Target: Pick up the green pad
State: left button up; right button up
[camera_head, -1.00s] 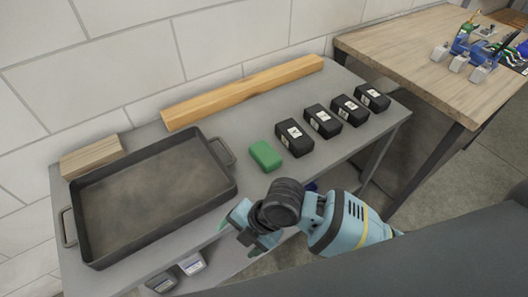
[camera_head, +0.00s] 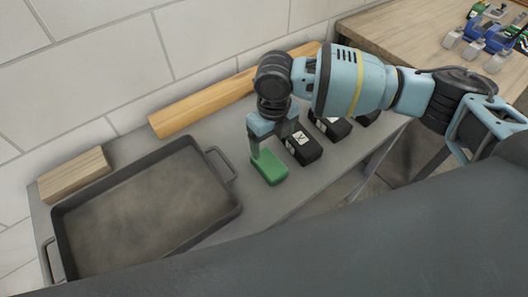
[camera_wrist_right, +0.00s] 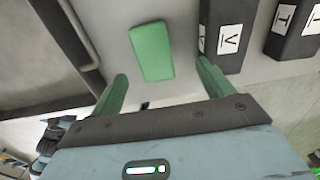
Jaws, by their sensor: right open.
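The green pad (camera_head: 270,172) lies on the grey table between the tray and the black boxes. It also shows in the right wrist view (camera_wrist_right: 152,50), ahead of and between the two fingertips. My right gripper (camera_head: 271,150) is above the pad, pointing down, with its fingers spread. In the right wrist view my right gripper (camera_wrist_right: 162,74) is open with nothing between its green fingers. Its right fingertip is close to the nearest black box. My left gripper is not in view.
A dark metal tray (camera_head: 229,222) with handles is left of the pad. Black labelled boxes (camera_head: 306,152) stand close on its right, partly hidden by my arm. A wooden beam (camera_head: 195,107) and a wooden block (camera_head: 75,175) lie near the tiled wall. A wooden table (camera_head: 400,28) is at the back right.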

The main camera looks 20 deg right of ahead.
aim_at(269, 163)
jog(key=shift+s+r, duration=0.1)
jog(key=shift+s, duration=0.15)
jog(key=shift+s+f, duration=0.25)
jog(key=shift+f, duration=0.1)
jog(key=shift+w+f, duration=0.1)
jog(key=shift+f, duration=0.75)
jog(key=shift+a+f, duration=0.1)
jog(key=shift+f, duration=0.3)
jog(key=shift+a+f, duration=0.2)
jog(key=shift+f, duration=0.95)
jog(key=shift+a+f, duration=0.15)
jog(key=shift+f, duration=1)
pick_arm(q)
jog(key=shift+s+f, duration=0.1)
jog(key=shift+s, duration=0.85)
pick_arm(e)
jog(key=shift+c, duration=0.4)
jog(key=c, duration=1)
